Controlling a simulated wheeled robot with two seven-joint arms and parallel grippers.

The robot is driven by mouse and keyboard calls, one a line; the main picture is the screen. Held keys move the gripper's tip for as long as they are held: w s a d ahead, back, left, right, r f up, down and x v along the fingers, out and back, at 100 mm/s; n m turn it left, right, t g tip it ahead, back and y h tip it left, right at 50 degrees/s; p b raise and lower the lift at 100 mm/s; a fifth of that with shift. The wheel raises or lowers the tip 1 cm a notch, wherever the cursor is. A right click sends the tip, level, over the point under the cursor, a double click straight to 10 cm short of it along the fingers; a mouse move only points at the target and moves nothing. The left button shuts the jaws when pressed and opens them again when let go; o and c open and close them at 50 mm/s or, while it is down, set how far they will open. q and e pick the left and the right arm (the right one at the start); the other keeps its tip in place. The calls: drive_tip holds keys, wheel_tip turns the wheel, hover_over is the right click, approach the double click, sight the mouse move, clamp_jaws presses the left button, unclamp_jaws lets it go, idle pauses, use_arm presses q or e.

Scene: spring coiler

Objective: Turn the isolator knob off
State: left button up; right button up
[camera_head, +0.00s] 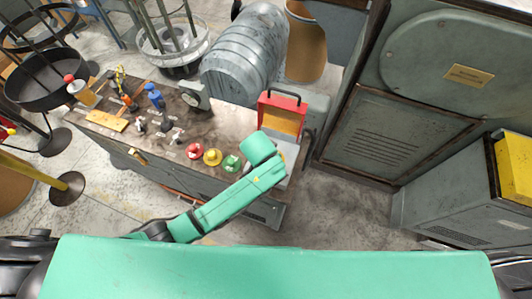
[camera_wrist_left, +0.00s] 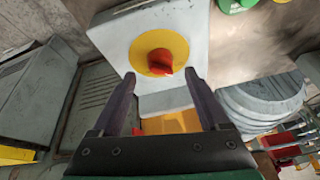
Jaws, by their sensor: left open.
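The isolator knob (camera_wrist_left: 160,62) is red and sits on a round yellow plate (camera_wrist_left: 136,50) on a pale grey box (camera_wrist_left: 190,20) in the left wrist view. Its exact turn angle is hard to read. My left gripper (camera_wrist_left: 161,76) is open and empty, with a fingertip on each side of the yellow disc's lower part. The knob shows between and just beyond the tips; contact cannot be told. In the head view my green left arm (camera_head: 230,200) reaches to the bench's right end, hiding the knob and the fingers. My right gripper is out of view.
A red box with a handle (camera_head: 282,105) stands right behind my left wrist. Red, yellow (camera_head: 213,157) and green round items sit on the bench left of it. A large grey cylinder (camera_head: 243,55) lies behind. A tall grey cabinet (camera_head: 390,130) stands at right.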

use_arm(q)
drive_tip(key=v, duration=1)
drive_tip(key=shift+r+b, duration=0.35)
drive_tip(key=shift+b, duration=0.05)
drive_tip(key=shift+s+a, duration=0.15)
